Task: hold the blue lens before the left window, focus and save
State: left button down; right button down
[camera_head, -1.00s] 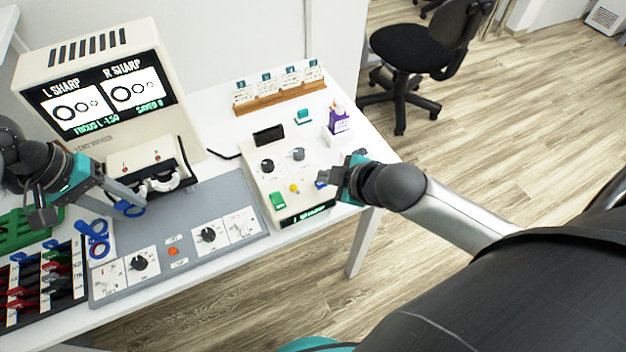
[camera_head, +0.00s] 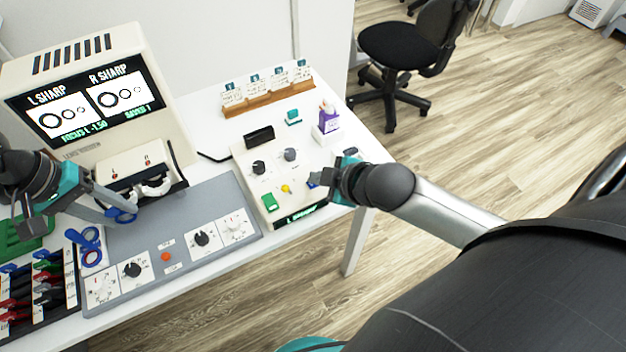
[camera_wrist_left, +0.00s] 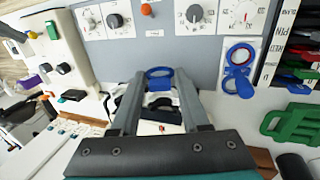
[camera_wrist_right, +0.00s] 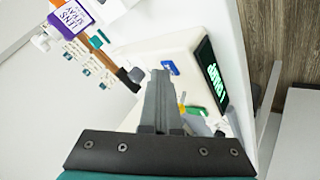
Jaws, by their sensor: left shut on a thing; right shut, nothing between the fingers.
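My left gripper (camera_head: 112,204) is shut on the blue lens (camera_wrist_left: 159,72), a ring between the fingertips. In the head view the blue lens (camera_head: 125,215) is at the front of the viewer box (camera_head: 128,165), at its left side; I cannot tell whether it lines up with the left window. The screen (camera_head: 88,102) reads L SHARP, R SHARP and FOCUS L -1.50. My right gripper (camera_head: 322,177) is shut and empty, beside the blue button (camera_wrist_right: 173,68) on the control box (camera_head: 270,180); contact cannot be told. The box display (camera_wrist_right: 213,76) reads L SHARP.
A lens rack (camera_head: 38,285) and a green holder (camera_head: 22,240) are further left. A purple bottle (camera_head: 328,118) and a wooden card rack (camera_head: 268,101) stand behind the control box.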

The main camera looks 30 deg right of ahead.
jog(key=shift+r, duration=0.7)
jog(key=shift+r, duration=2.55)
jog(key=shift+f, duration=0.15)
